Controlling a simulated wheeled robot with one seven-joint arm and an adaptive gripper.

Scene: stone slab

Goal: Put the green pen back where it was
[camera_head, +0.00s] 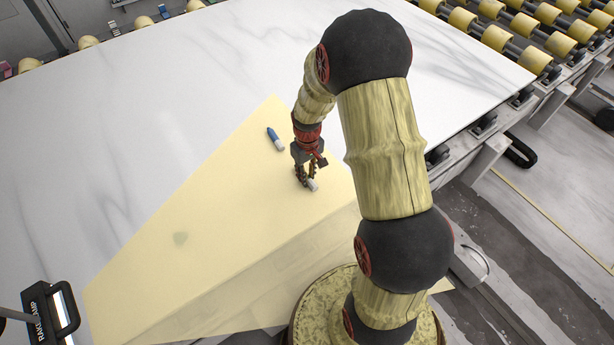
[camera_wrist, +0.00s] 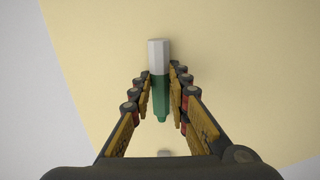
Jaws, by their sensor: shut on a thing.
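The green pen (camera_wrist: 160,95), green with a white end, is between the two fingers of my gripper (camera_wrist: 161,90) in the wrist view. My gripper is shut on its green part, and the white end sticks out ahead. In the head view my gripper (camera_head: 306,178) is low over the white stone slab (camera_head: 130,115), inside a pale yellow area (camera_head: 235,190). There only the pen's pale end (camera_head: 312,185) shows; the fingers hide the rest. I cannot tell whether the pen touches the slab. A faint greenish spot (camera_head: 180,238) lies in the yellow area, left of my gripper.
A blue pen with a white end (camera_head: 275,139) lies just up and left of my gripper. Rollers (camera_head: 495,37) line the slab's right edge. A black RAKLAMP clamp (camera_head: 50,312) stands at the lower left. The slab's left part is clear.

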